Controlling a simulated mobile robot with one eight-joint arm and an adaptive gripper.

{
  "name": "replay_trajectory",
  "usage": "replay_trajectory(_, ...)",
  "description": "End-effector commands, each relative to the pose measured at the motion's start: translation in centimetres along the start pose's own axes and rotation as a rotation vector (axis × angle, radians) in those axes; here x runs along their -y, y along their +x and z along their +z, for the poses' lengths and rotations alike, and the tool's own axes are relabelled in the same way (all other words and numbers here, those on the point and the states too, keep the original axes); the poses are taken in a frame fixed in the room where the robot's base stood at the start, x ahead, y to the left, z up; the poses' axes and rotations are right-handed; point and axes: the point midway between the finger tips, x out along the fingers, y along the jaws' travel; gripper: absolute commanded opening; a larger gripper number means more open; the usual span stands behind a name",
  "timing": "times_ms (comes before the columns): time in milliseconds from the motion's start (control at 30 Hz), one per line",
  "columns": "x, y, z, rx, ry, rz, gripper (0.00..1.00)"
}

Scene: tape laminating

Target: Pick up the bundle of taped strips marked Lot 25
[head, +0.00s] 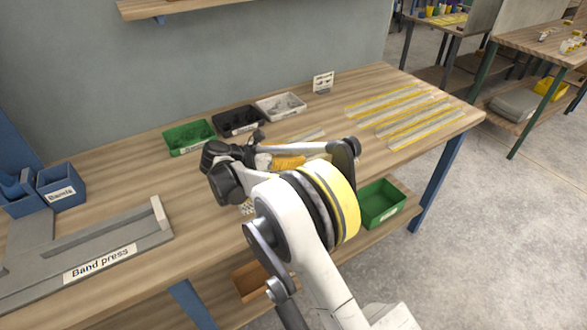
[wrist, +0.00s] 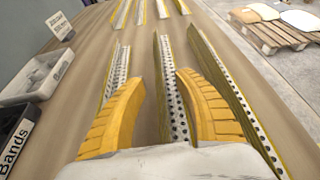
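My gripper (wrist: 159,79) is open, its two ridged yellow fingers apart, low over the worktable. A perforated strip with a yellow edge (wrist: 172,90) runs lengthwise between the fingers in the wrist view; I cannot tell whether they touch it. A similar strip (wrist: 116,75) lies left of the fingers and another (wrist: 218,75) to the right. More yellow-edged strips (head: 402,109) lie at the table's right end in the head view. In the head view my arm hides most of what is under the gripper (head: 287,163). No Lot 25 marking is readable.
Green (head: 190,137), black (head: 238,120) and grey (head: 281,106) bins stand along the back, near a small sign (head: 323,82). The band press (head: 100,255) and blue bins (head: 60,185) are at left. A green bin (head: 380,203) sits on the lower shelf.

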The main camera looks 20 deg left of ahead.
Motion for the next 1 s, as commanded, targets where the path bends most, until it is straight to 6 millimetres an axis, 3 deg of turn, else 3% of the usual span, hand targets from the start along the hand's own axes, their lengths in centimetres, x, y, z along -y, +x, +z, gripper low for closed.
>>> replay_trajectory(200, 0.0, 0.1, 0.1, 0.0, -0.001, 0.001, 0.38)
replay_trajectory(333, 0.0, 0.1, 0.1, 0.0, -0.001, 0.001, 0.0)
replay_trajectory(833, 0.0, 0.1, 0.2, 0.001, -0.001, 0.001, 0.0)
replay_trajectory(1000, 0.0, -0.3, 1.2, 0.001, -0.001, 0.001, 0.0)
